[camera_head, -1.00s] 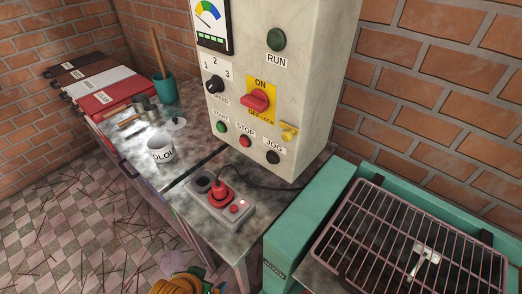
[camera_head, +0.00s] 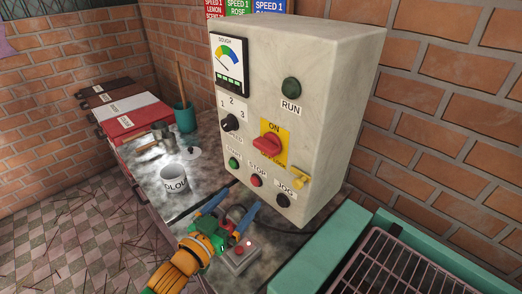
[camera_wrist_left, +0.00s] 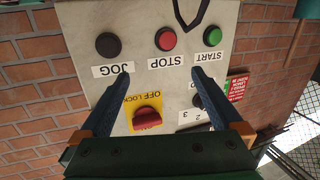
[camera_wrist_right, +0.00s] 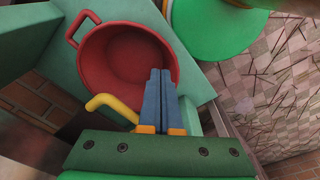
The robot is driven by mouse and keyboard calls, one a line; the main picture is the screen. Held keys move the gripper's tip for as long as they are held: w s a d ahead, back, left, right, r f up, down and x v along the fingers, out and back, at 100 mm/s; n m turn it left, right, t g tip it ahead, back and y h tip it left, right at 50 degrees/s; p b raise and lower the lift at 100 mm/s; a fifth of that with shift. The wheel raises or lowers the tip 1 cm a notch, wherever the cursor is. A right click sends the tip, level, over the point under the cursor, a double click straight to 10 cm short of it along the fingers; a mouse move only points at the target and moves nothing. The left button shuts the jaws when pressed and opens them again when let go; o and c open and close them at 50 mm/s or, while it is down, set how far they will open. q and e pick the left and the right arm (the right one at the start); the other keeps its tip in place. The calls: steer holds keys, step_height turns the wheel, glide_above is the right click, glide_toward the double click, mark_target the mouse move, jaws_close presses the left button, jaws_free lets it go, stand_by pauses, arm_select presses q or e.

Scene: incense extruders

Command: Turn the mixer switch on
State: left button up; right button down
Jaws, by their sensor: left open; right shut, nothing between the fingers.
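The control box (camera_head: 300,75) stands on the table. Its red rotary switch (camera_head: 267,145) sits on a yellow plate with ON above and OFF/LOCK below; its handle lies roughly crosswise. My left gripper (camera_head: 238,200) is open and empty, below and in front of the panel. In the left wrist view the panel is upside down; the red switch (camera_wrist_left: 147,117) shows between the open blue fingers, apart from both. My right gripper (camera_wrist_right: 160,72) is shut and empty, seen only in the right wrist view, in front of a red pot (camera_wrist_right: 125,55).
START (camera_head: 233,162), STOP (camera_head: 256,181) and JOG (camera_head: 283,201) buttons line the panel bottom. A yellow lock piece (camera_head: 300,178) juts out beside the switch. A grey socket box (camera_head: 241,257) is partly behind my left gripper. A white cup (camera_head: 174,179) stands left; a grill (camera_head: 395,265) is at right.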

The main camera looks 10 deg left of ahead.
mark_target(261, 149)
arm_select(q)
steer(key=w+d+r+m+h, duration=0.1)
steer(key=r+h, duration=0.1)
steer(key=r, duration=0.2)
steer(key=w+d+r+m+t+h+p, duration=0.1)
steer(key=w+d+r+h, duration=0.1)
steer(key=r+h, duration=0.1)
steer(key=w+d+r+m+t+h+p, duration=0.1)
steer(key=r+h, duration=0.1)
steer(key=r, duration=0.3)
steer(key=shift+w+d+r+m+h, duration=0.15)
steer(key=shift+w+r+m+h, duration=0.15)
steer(key=shift+w+r+m, duration=0.1)
steer(key=shift+w+d+p, duration=0.25)
steer(key=shift+w+p, duration=0.05)
steer(key=shift+w, duration=0.1)
steer(key=shift+s+f, duration=0.1)
steer(key=shift+c, duration=0.4)
steer(key=shift+a, duration=0.1)
steer(key=c, duration=1.1)
steer(key=shift+c, duration=0.2)
